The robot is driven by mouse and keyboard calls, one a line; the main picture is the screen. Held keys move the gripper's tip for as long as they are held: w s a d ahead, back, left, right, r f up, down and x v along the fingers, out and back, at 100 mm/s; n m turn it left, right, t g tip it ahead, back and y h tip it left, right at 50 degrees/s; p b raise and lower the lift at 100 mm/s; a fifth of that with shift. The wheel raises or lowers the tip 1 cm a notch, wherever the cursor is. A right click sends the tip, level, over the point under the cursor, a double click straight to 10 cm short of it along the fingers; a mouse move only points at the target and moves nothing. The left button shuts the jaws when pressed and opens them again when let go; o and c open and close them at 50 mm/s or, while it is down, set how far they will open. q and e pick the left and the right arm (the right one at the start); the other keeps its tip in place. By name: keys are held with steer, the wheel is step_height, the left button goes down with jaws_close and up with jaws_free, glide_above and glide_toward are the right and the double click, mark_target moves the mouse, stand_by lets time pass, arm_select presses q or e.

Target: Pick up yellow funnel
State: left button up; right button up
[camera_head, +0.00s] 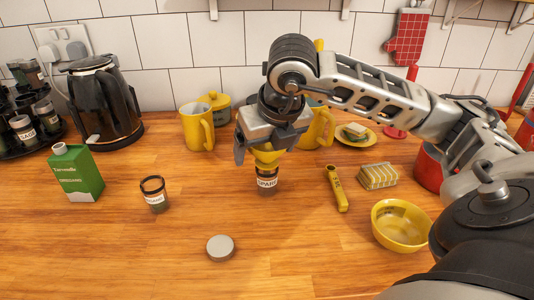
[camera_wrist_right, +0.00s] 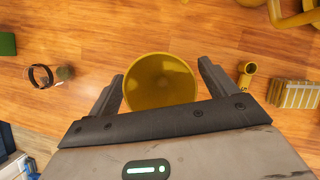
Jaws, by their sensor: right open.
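The yellow funnel (camera_head: 267,155) sits on top of a small labelled jar (camera_head: 266,182) on the wooden counter in the head view. My right gripper (camera_head: 268,153) is directly over it with its fingers around the funnel. In the right wrist view the funnel's round mouth (camera_wrist_right: 160,82) lies between the two open fingers (camera_wrist_right: 160,88), which are on either side of it. Whether the fingers touch it is unclear. My left gripper is not in view.
An open jar (camera_head: 155,195), a grey lid (camera_head: 220,248), a green carton (camera_head: 76,173) and a black kettle (camera_head: 102,103) stand to the left. A yellow peeler-like tool (camera_head: 336,188), striped sponge (camera_head: 378,176) and yellow bowl (camera_head: 400,226) are right. The front counter is mostly clear.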

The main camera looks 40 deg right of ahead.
steer(key=shift+w+f, duration=0.2)
steer(key=shift+f, duration=0.25)
steer(key=shift+c, duration=0.4)
steer(key=c, duration=1)
steer(key=shift+o, duration=0.2)
steer(key=shift+r, duration=0.15)
